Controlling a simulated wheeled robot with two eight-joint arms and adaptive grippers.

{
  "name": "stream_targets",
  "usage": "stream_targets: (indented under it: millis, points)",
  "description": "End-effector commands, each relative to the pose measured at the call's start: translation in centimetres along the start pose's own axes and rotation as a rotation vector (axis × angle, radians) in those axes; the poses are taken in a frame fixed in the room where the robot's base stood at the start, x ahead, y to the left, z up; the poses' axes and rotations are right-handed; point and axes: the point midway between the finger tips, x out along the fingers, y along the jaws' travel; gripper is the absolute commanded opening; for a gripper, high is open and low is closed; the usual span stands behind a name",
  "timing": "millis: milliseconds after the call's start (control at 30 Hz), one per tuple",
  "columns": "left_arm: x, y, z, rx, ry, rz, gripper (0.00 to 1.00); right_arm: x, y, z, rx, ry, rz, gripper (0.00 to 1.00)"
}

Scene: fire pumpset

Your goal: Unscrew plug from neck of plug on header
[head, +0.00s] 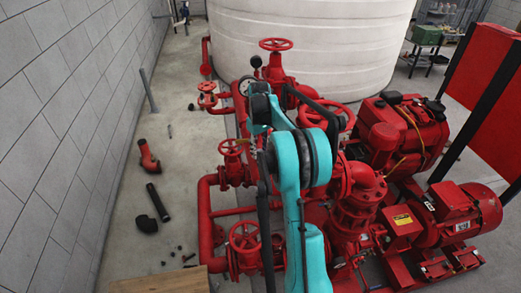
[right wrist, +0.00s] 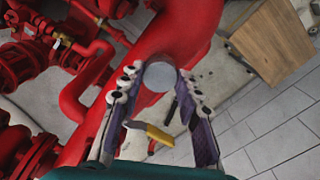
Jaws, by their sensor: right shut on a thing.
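In the right wrist view a plain grey round plug (right wrist: 160,76) sits at the near end of the thick red header pipe (right wrist: 182,32). My right gripper (right wrist: 163,84) has one finger on each side of the plug and is shut on it. The neck behind the plug is hidden by the plug and fingers. In the head view my teal right arm reaches up over the red pipework (head: 240,240); its gripper and the plug are hidden or too small to tell there. My left gripper is not in view.
A wooden board (right wrist: 275,42) lies on the floor, also at the bottom left of the head view (head: 160,281). Red pipes and valve handwheels (head: 245,236) crowd the arm. A yellow-handled object (right wrist: 153,132) shows between the fingers. Floor (head: 125,200) by the wall holds loose fittings.

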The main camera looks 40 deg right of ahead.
Motion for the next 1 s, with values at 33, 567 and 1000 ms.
stream_targets:
  millis: [33, 567, 1000]
  points:
    - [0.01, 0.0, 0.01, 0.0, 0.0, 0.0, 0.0, 0.02, -0.02, 0.01, -0.056, 0.0, 0.0, 0.0]
    - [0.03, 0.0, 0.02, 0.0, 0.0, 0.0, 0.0, 0.0, -0.02, 0.0, -0.356, -0.001, -0.001, 0.0]
    - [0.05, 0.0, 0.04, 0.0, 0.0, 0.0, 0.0, -0.02, -0.02, 0.0, -0.755, -0.001, -0.001, 0.0]
